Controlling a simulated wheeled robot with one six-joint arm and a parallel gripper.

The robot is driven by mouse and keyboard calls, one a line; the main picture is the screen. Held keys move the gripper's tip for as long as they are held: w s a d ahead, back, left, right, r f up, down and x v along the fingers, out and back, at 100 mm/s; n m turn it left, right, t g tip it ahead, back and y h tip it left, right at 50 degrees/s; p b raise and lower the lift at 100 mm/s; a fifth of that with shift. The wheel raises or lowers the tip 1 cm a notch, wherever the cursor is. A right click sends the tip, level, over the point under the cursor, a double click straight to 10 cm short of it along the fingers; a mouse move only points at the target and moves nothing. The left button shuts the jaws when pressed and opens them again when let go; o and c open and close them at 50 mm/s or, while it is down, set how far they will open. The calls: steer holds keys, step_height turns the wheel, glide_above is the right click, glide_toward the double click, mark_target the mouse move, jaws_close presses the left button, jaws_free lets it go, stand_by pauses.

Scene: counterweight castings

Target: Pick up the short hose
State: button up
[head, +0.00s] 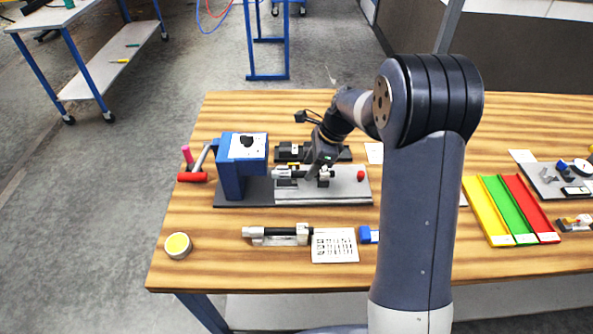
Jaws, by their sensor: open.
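My gripper (312,176) is small in the head view. It points down over the grey base plate of the blue bench machine, close to a silver and dark fixture (288,173). Its fingers are apart, and I see nothing clearly held between them. I cannot say for certain which thing is the short hose. A dark rod-like piece with pale ends (275,233) lies on light supports at the front of the wooden table. Dark parts (290,152) lie behind the plate, partly hidden by my arm.
A red knob (360,175) is on the plate's right. A printed card (335,246), a round yellow-topped tin (178,245) and coloured trays (510,210) stand on the wooden table (210,270).

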steer(key=shift+x, duration=0.95)
steer(key=shift+s, duration=0.1)
jaws_close()
